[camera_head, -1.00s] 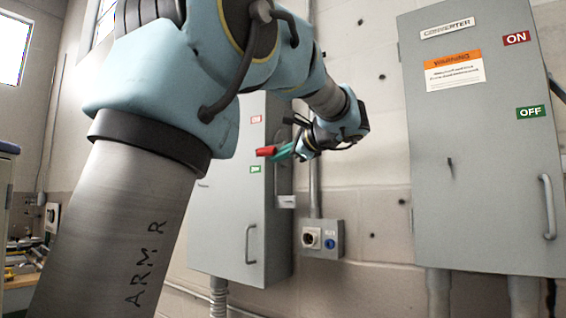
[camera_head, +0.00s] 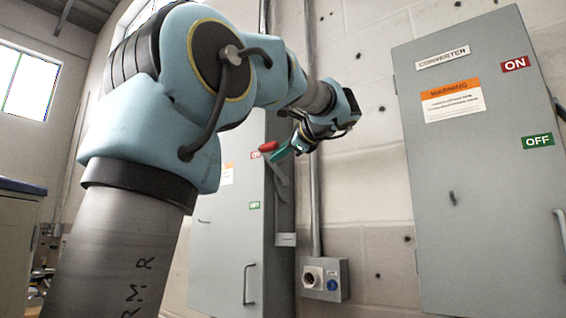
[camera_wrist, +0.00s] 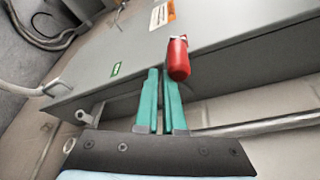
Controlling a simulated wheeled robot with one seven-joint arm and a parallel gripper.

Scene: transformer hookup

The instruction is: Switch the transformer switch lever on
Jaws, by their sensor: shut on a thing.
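The switch lever's red handle (camera_head: 268,146) sticks out at the side of a grey switch box (camera_head: 228,240), level with the box's small red label (camera_head: 256,155) and well above its green label (camera_head: 254,205). The lever's grey arm (camera_head: 280,178) runs down from it along the box side. My gripper (camera_head: 280,151) has green fingers and is shut at the red handle. In the wrist view the two fingers (camera_wrist: 163,75) meet the red handle (camera_wrist: 178,58) at their tips, with the grey box behind. The lever's pivot is hard to make out.
A grey converter cabinet (camera_head: 430,170) with ON and OFF labels stands at the right. A small socket box (camera_head: 322,279) and a vertical conduit (camera_head: 313,200) are on the wall beside the switch box. The wall between the boxes is mostly bare.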

